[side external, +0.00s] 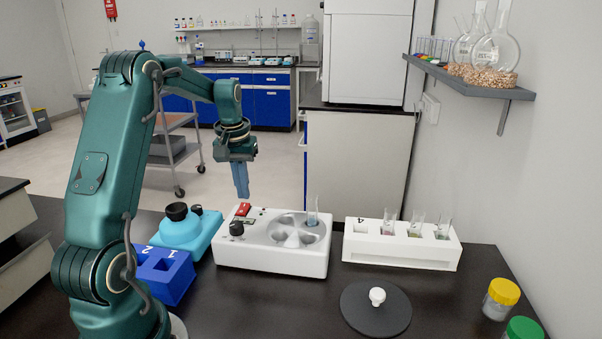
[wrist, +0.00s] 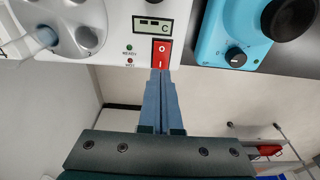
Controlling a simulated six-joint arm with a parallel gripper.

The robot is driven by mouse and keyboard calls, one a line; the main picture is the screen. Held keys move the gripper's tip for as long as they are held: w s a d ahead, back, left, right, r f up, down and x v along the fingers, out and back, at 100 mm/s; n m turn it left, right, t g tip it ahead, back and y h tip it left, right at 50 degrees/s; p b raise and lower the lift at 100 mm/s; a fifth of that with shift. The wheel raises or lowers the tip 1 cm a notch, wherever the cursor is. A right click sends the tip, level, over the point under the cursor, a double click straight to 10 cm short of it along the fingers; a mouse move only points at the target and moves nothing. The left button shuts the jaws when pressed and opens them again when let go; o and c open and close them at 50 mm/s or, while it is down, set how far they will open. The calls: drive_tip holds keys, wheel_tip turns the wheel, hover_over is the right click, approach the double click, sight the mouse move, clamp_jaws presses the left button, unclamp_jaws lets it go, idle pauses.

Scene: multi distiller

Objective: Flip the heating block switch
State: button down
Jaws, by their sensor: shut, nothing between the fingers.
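One well holds a glass tube (side external: 312,212). In the wrist view the red rocker switch (wrist: 161,52) is marked O and I, beside a small display (wrist: 153,25) and two indicator lights. My gripper (side external: 243,193) points down with its blue fingers shut and empty, above the switch end of the block. In the wrist view the fingertips (wrist: 160,75) overlap the lower edge of the switch; contact cannot be told.
A blue device (side external: 188,236) with a black top stands left of the block, and a dark blue holder (side external: 163,272) is nearer. A white tube rack (side external: 402,250) stands right.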

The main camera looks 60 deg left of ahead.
sight(244, 205)
drive_tip(key=shift+f, duration=0.9)
idle(0.7)
drive_tip(key=shift+r, duration=3.55)
